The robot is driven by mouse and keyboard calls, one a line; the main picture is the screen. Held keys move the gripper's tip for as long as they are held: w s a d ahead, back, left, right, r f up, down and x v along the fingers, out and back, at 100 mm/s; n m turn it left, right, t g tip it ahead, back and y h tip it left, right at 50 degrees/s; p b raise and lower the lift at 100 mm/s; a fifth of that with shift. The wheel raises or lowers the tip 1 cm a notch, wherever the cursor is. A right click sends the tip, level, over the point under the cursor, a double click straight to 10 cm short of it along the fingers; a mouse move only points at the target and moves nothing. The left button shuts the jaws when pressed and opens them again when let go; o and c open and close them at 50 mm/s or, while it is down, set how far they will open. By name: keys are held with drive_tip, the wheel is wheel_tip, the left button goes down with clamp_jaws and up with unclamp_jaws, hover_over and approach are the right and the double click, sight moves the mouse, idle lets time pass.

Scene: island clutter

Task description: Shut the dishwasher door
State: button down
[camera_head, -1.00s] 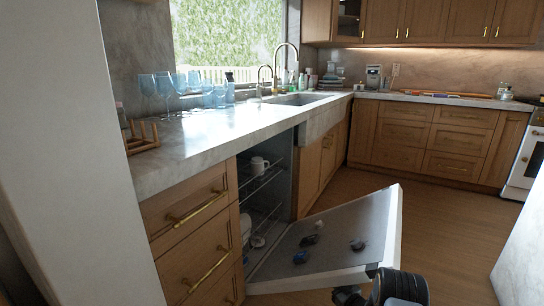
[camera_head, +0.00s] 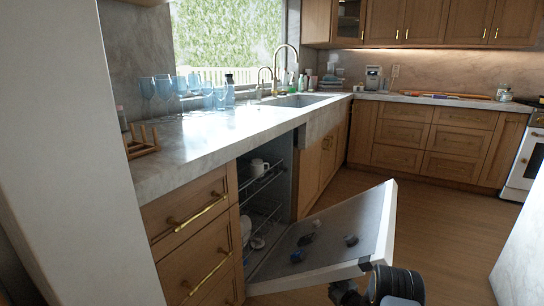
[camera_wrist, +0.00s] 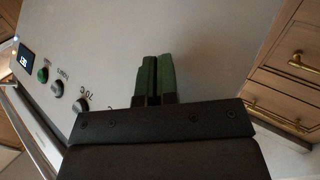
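The dishwasher door (camera_head: 345,232) hangs partly open, tilted up from the floor, with its inner face and white edge showing in the head view. The dishwasher cavity (camera_head: 264,205) behind it is open. In the wrist view the door's grey outer panel (camera_wrist: 200,35) fills most of the picture, with a small display and several knobs along the left. My gripper (camera_wrist: 154,60) has its green fingers together with nothing between them, pointing at this panel; whether they touch it I cannot tell. In the head view the fingertips are hidden behind the door.
Several small dark and blue items (camera_head: 306,240) lie on the door's inner face. Racks inside hold a white cup (camera_head: 258,166) and other dishes. Drawers (camera_head: 195,235) stand left of the cavity. The wooden floor (camera_head: 440,240) to the right is clear.

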sight(322, 263)
drive_tip(key=shift+w+a+r+p, duration=0.2)
drive_tip(key=shift+a+r, duration=0.15)
drive_tip(key=shift+r, duration=0.25)
drive_tip(key=shift+w+a+r+p, duration=0.25)
drive_tip(key=shift+a+r, duration=0.05)
drive_tip(key=shift+r, duration=0.25)
drive_tip(key=shift+w+a+r+p, duration=0.2)
drive_tip(key=shift+a+r, duration=0.15)
drive_tip(key=shift+r, duration=0.35)
drive_tip(key=shift+w+a+r+p, duration=0.25)
drive_tip(key=shift+w+a+r, duration=0.15)
drive_tip(key=shift+a+r, duration=0.3)
drive_tip(key=shift+w+a+r+p, duration=0.3)
drive_tip(key=shift+a+r, duration=0.25)
drive_tip(key=shift+r, duration=0.25)
drive_tip(key=shift+s+d+f+b, duration=0.35)
drive_tip(key=shift+s+d, duration=0.25)
drive_tip(key=shift+d, duration=0.4)
drive_tip(key=shift+s+d+f+b, duration=0.2)
drive_tip(key=shift+s+d+f, duration=0.3)
drive_tip(key=shift+d, duration=0.45)
drive_tip(key=shift+s+d+f+b, duration=0.3)
drive_tip(key=shift+s+d, duration=0.35)
drive_tip(key=shift+d, duration=0.45)
